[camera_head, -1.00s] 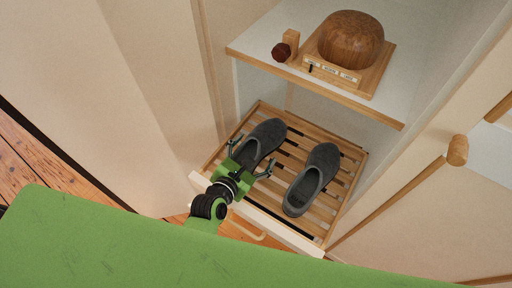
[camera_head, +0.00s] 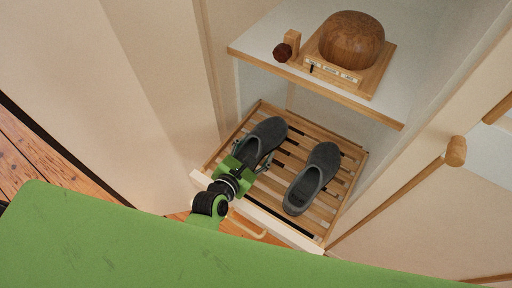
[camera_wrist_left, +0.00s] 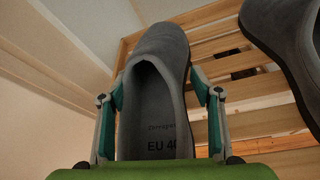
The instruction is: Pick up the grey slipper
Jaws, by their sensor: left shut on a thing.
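Two grey slippers lie side by side on a slatted wooden rack in the open cupboard. My left gripper (camera_head: 253,163) is at the heel end of the left grey slipper (camera_head: 268,132), with one finger on each side, shut on it. In the left wrist view that slipper (camera_wrist_left: 160,70) points away, its insole marked "EU 40" showing between the fingers (camera_wrist_left: 160,97). The right grey slipper (camera_head: 312,178) is apart from the gripper, and part of it shows at the upper right of the wrist view (camera_wrist_left: 285,40). My right gripper is not in view.
The slatted rack (camera_head: 345,190) has a pale front edge with a handle (camera_head: 246,224). Cupboard walls stand close on both sides.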

